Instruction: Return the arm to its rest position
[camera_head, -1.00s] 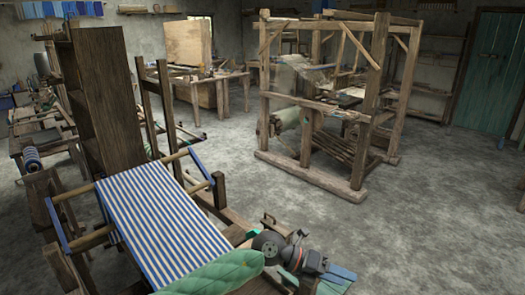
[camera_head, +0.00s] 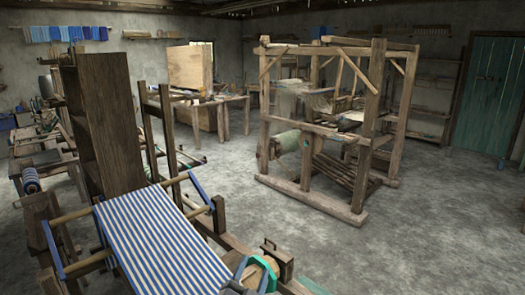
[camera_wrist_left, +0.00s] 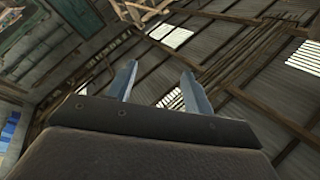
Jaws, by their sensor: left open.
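My left gripper (camera_wrist_left: 160,90) shows in the left wrist view with two pale metal fingers standing apart and nothing between them. My right gripper is in neither view. The blue-and-white striped cloth (camera_head: 160,240) is stretched on the near loom, with no gripper seen on it.
A tall wooden cabinet (camera_head: 103,120) stands left of the cloth. A large timber loom (camera_head: 372,110) stands at the middle right. A small wooden block (camera_head: 277,262) and a round teal-edged part are at the bottom. The grey floor (camera_head: 425,235) at the right is clear.

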